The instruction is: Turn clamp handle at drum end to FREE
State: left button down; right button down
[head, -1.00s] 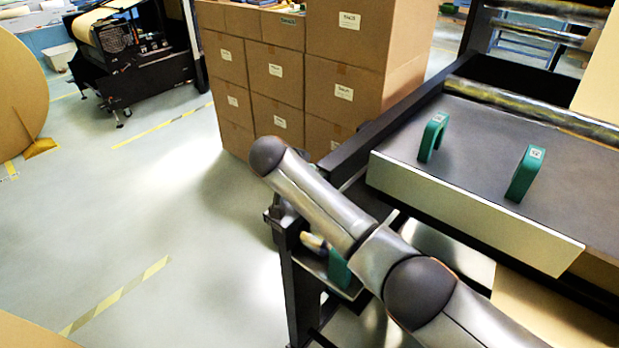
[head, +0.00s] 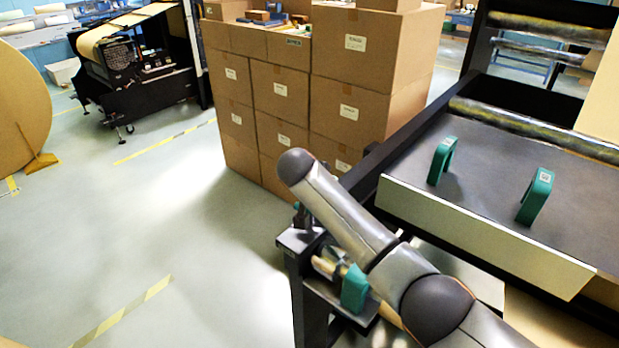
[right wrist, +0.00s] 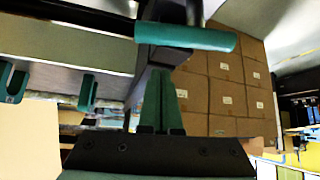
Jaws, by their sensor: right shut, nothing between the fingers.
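The green clamp handle (head: 355,288) is at the end of a metal shaft on the black frame's post, left of and below the machine bed in the head view. My arm covers part of the area around it. In the right wrist view a green handle bar (right wrist: 186,35) lies crosswise on a metal stem near the top, apparently the same clamp handle. My right gripper (right wrist: 162,78) is shut and empty, its green fingers together just below the bar. I cannot tell whether they touch it. No FREE marking is legible. My left gripper is not in view.
The machine bed (head: 480,230) carries two green pull handles (head: 442,160) and (head: 535,195). Stacked cardboard boxes (head: 280,100) stand behind the post. The floor at left is open, with a large paper roll (head: 20,105) and a black machine (head: 140,70) farther back.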

jog(key=v, duration=0.9)
jog(key=shift+s+b, duration=0.2)
jog(key=shift+b, duration=0.1)
jog(key=shift+d+r, duration=0.1)
jog(key=shift+d, duration=0.05)
